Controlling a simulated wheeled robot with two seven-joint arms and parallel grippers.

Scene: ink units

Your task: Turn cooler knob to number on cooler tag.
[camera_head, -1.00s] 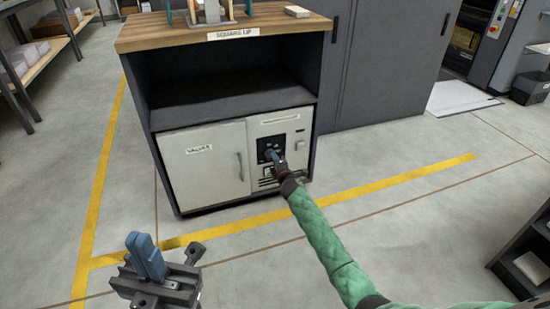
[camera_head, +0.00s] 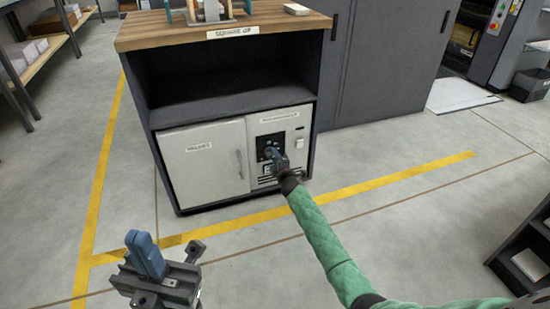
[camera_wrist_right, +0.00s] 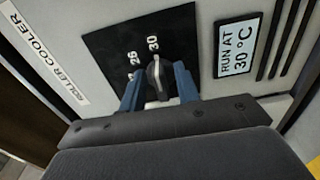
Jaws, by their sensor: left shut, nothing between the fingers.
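The cooler knob (camera_wrist_right: 157,75) is a dark, ridged grip on a black dial plate (camera_wrist_right: 110,42). Its far end points towards the number 30, with a lower number to the left. The cooler tag (camera_wrist_right: 238,48) to the right reads "RUN AT 30 °C". My right gripper (camera_wrist_right: 160,90) is at the knob, one blue finger on each side. Whether they press on it I cannot tell. In the head view, the right gripper (camera_head: 273,156) reaches the panel and covers most of the knob. My left gripper (camera_head: 146,254) is shut and empty, low at the left.
The panel sits in a cabinet (camera_head: 225,107) beside a white door (camera_head: 205,165) with a handle. A "ROLLER COOLER" label (camera_wrist_right: 45,55) is left of the dial. Dark vent slots (camera_wrist_right: 283,40) are right of the tag. The floor (camera_head: 240,260) before the cabinet is clear.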

